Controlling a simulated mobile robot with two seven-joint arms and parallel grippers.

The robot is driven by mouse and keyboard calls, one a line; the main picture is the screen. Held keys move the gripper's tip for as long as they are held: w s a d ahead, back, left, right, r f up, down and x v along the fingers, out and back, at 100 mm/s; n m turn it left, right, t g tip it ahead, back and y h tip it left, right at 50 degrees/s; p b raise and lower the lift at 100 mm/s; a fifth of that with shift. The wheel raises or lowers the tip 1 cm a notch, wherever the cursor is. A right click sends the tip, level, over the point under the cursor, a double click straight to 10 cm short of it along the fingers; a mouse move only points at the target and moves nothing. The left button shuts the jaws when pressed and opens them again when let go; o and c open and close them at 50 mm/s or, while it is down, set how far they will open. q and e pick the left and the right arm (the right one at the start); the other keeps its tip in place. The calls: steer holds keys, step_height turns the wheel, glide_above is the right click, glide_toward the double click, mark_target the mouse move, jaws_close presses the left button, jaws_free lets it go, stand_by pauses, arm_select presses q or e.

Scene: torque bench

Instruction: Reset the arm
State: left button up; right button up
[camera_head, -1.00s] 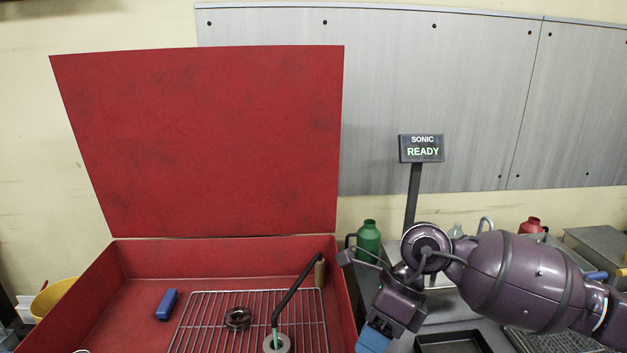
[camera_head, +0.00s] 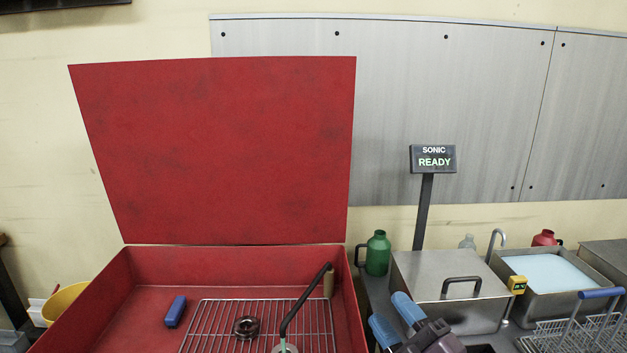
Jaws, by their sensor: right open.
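My right gripper (camera_head: 396,320) shows at the bottom edge, right of the red bin. Its two blue fingertips are apart, with nothing seen between them. Only the fingers and a part of the purple arm show; the rest is below the frame. The tips are in front of a lidded steel tank (camera_head: 425,275). My left gripper is not in view.
The red bin (camera_head: 210,265) has its lid up and holds a wire rack, a dark ring (camera_head: 246,327), a blue block (camera_head: 175,311) and a black bent handle (camera_head: 303,301). Right are a green jug (camera_head: 377,253), a liquid-filled basin (camera_head: 548,272), a wire basket (camera_head: 575,335) and a READY sign (camera_head: 433,159).

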steer(key=s+d+f+m+g+h, duration=0.3)
steer(key=d+f+m+h, duration=0.3)
steer(key=f+m, duration=0.1)
steer(key=s+d+f+m+g+h, duration=0.2)
steer(key=s+d+f+m+h, duration=0.1)
steer(key=d+f+m+h, duration=0.35)
steer(key=s+d+f+m+g, duration=0.2)
steer(key=s+f+g, duration=0.35)
steer(key=s, duration=0.45)
steer(key=s+d+f+m+g, duration=0.25)
steer(key=s+f+g, duration=0.3)
steer(key=s, duration=0.45)
steer(key=w+a+f+t, duration=0.1)
steer(key=w+f+t, duration=0.7)
steer(key=f, duration=0.1)
steer(key=shift+f+n+y, duration=0.25)
steer(key=shift+n+y, duration=0.05)
steer(key=shift+y, duration=0.15)
